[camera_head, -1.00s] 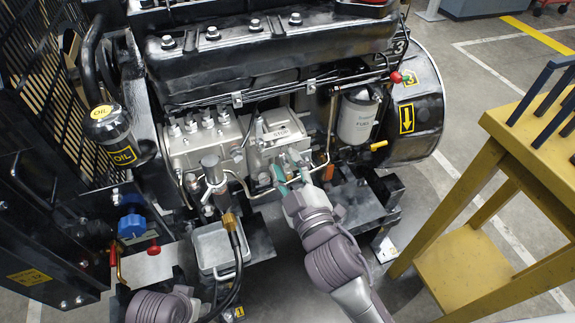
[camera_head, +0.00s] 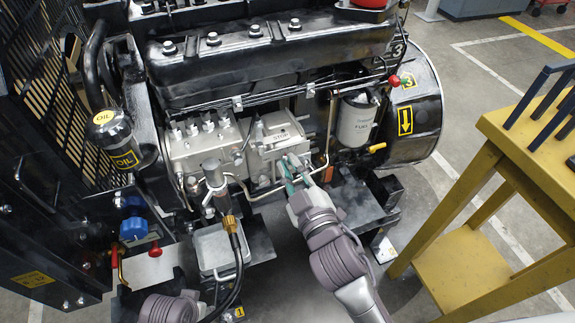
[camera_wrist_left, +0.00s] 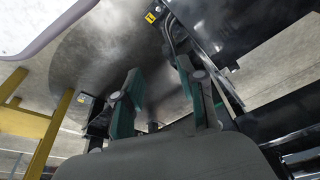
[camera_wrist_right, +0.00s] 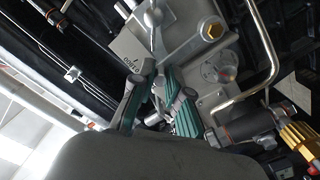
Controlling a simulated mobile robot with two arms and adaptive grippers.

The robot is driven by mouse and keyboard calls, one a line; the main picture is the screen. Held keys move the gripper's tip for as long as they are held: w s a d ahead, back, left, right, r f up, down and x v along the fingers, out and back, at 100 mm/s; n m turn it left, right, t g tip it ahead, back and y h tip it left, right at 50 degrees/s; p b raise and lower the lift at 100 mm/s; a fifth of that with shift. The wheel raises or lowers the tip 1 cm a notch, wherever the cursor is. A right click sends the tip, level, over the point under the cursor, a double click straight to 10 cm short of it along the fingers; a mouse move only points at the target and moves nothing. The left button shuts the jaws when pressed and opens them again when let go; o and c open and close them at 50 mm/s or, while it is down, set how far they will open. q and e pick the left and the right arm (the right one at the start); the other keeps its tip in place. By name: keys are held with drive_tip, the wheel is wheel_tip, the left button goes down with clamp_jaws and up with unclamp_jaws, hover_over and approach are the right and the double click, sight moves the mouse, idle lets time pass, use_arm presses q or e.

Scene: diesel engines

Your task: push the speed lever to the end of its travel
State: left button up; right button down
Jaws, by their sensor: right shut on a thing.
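The speed lever (camera_wrist_right: 157,42) is a small metal lever on the side of the grey injection pump (camera_head: 205,152), close to the STOP plate (camera_head: 281,136). My right gripper (camera_head: 292,170) is at the pump just below that plate. In the right wrist view its green-padded fingers (camera_wrist_right: 158,92) are close together, shut on the lever's end, which they largely hide. In the head view the lever is too small and covered to make out. My left gripper (camera_wrist_left: 162,92) is open and empty in the left wrist view, with its fingers wide apart; only its arm shows at the head view's bottom left.
The fuel filter (camera_head: 356,120) and a thin pipe stand right of the pump. A metal tray (camera_head: 218,252) and black hoses with a brass fitting lie left of my right arm. A yellow table (camera_head: 470,265) stands at the right.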

use_arm(q)
wheel_tip(320, 180, down, 3)
drive_tip(key=shift+s+f+p, duration=0.1)
drive_tip(key=shift+s+p, duration=0.05)
drive_tip(key=shift+p, duration=0.15)
use_arm(e)
drive_tip(key=shift+w+d+m, duration=0.1)
drive_tip(key=shift+d+m, duration=0.3)
drive_tip(key=shift+m, duration=0.3)
drive_tip(key=c, duration=1.2)
unclamp_jaws()
drive_tip(key=shift+o, duration=0.2)
drive_tip(key=v, duration=1.2)
